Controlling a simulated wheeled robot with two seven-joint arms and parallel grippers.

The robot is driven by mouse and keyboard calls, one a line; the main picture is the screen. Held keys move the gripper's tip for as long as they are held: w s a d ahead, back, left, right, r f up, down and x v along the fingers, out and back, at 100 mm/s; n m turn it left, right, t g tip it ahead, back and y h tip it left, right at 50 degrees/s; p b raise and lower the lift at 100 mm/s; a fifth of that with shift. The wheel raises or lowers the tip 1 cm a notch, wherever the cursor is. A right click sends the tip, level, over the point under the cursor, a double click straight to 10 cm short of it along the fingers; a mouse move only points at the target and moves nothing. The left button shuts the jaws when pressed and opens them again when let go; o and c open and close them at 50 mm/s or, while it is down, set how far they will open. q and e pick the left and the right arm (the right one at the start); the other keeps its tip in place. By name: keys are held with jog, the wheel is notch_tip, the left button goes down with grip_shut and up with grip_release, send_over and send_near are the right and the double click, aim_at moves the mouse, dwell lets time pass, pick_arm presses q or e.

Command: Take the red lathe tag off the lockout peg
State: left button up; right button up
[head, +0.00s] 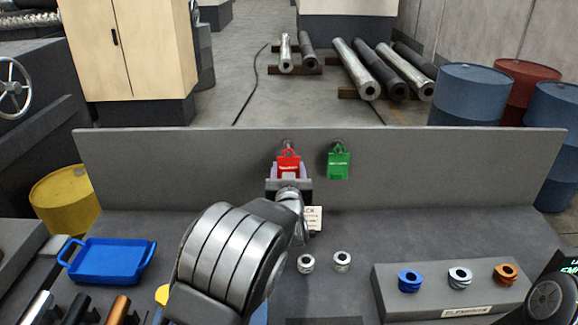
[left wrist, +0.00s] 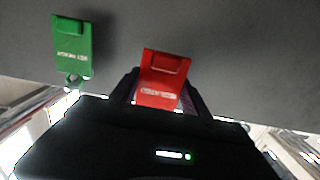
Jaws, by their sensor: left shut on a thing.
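The red lathe tag (head: 289,163) hangs at the peg on the grey upright panel, in the middle of the head view. My left gripper (head: 289,176) is at the tag from below and in front, with its fingers on either side, shut on it. In the left wrist view the red tag (left wrist: 163,78) sits between the dark fingers. The peg is mostly hidden behind the tag, so I cannot tell whether the tag is still around it. A green tag (head: 338,162) hangs on another peg just to the right. It also shows in the left wrist view (left wrist: 72,47).
A blue tray (head: 107,276) lies on the bench at left. Two metal rings (head: 306,263) lie right of my left arm. A grey block (head: 440,290) at right bears blue, silver and orange threaded pieces. The panel around the tags is clear.

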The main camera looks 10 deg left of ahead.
pick_arm(q)
jog(key=v, duration=0.6)
jog(key=shift+s+f+p, duration=0.2)
jog(key=shift+s+p, duration=0.1)
jog(key=shift+s, duration=0.1)
jog(key=shift+f, duration=0.1)
